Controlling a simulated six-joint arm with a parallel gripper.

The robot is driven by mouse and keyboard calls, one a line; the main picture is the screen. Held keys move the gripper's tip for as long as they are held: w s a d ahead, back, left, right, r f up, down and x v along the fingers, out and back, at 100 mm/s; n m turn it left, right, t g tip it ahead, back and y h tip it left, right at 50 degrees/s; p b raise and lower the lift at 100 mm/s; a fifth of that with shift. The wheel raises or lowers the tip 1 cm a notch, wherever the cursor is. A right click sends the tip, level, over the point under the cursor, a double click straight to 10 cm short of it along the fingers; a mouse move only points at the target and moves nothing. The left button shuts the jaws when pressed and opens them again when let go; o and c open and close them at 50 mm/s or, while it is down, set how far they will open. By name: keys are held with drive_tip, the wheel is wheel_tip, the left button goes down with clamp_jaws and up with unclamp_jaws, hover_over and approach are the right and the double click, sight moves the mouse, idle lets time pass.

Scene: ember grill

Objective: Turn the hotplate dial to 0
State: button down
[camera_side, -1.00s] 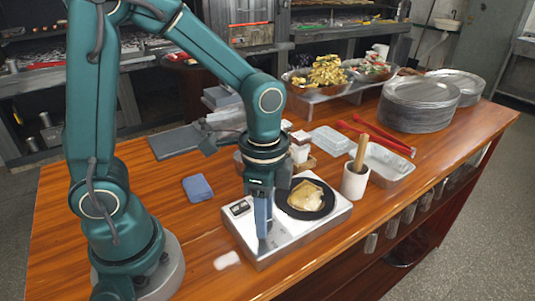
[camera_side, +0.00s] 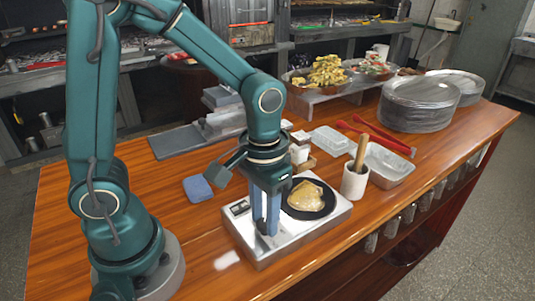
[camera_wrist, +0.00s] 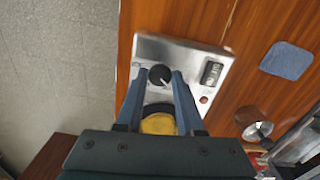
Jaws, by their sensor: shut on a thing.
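The hotplate (camera_side: 312,232) is a silver box on the wooden table with a black round plate (camera_side: 325,207) bearing yellowish food. Its black dial (camera_wrist: 160,76) shows in the wrist view between my fingertips, with a small light pointer mark toward the lower right. My gripper (camera_side: 267,232) points straight down over the hotplate's front left part and is shut on the dial, one blue finger on each side. In the side view the fingers hide the dial. Scale numbers are too small to read.
A blue cloth (camera_side: 198,188) lies left of the hotplate. A white pot (camera_side: 355,182) with a wooden pestle stands close at its right. Metal trays (camera_side: 389,164), red tongs (camera_side: 380,138) and stacked plates (camera_side: 420,105) lie farther back. The table's front left is mostly clear.

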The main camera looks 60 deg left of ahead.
sight(264, 223)
drive_tip(key=n, duration=0.3)
drive_tip(key=shift+n, duration=2.2)
drive_tip(key=c, duration=0.5)
unclamp_jaws()
drive_tip(key=shift+c, duration=0.2)
drive_tip(key=shift+r, duration=2.55)
